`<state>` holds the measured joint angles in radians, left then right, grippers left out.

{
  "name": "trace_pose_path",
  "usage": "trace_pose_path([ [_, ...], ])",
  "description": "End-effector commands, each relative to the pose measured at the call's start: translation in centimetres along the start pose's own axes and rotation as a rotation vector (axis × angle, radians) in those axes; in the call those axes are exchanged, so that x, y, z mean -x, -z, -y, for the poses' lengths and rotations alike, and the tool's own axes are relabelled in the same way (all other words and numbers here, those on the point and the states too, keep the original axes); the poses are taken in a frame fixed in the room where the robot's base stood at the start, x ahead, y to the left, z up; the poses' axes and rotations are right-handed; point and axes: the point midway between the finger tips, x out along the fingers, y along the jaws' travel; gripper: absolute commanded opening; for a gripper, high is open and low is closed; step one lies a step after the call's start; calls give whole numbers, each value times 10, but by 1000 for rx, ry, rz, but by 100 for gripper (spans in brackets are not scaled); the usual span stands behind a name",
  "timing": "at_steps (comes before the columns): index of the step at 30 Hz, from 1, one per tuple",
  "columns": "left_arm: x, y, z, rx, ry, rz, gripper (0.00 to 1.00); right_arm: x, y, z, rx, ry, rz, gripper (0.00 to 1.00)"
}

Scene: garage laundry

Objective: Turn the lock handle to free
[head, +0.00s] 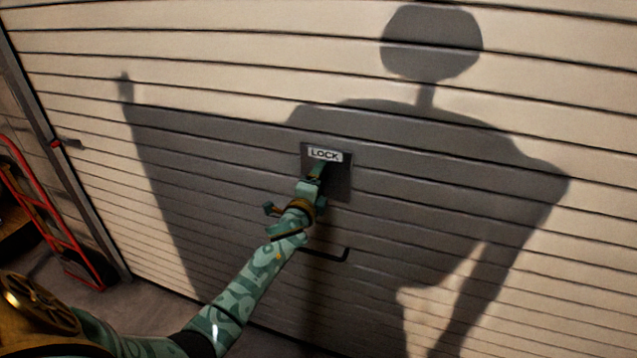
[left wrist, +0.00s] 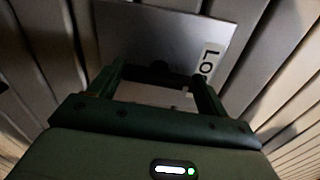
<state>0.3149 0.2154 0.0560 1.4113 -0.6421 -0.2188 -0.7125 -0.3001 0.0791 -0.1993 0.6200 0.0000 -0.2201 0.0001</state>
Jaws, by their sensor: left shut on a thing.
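The lock plate (head: 341,186) is a dark square with a white LOCK label (head: 325,155), mounted on the slatted garage door. My left gripper (head: 317,172) reaches up to the plate just below the label and covers the lock handle in the head view. In the left wrist view the plate (left wrist: 150,35) fills the top middle, with the label (left wrist: 209,63) turned sideways at its right. There my left gripper (left wrist: 155,85) is shut on the lock handle (left wrist: 160,69), a dark bar between its two fingers. The handle's exact angle is hard to tell. My right gripper is not in view.
The beige garage door (head: 220,70) fills most of the head view, with my shadow across it. A dark pull handle (head: 335,256) sticks out below the plate. A red hand truck (head: 50,215) stands at the far left beside the door's frame.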

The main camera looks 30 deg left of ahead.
Motion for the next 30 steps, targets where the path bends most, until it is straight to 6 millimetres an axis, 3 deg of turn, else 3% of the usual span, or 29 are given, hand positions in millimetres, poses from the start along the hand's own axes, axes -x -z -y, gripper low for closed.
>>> trace_pose_path([
  [23, 0, 0, -2, 95, -4, 0, 55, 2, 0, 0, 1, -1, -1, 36],
  [24, 0, 0, -3, 94, -4, 0, 88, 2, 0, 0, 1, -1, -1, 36],
  [25, 0, 0, -2, 94, -4, 0, 97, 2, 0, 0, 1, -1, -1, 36],
  [30, 0, 0, -2, 94, -3, 0, 99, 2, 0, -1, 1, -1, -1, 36],
])
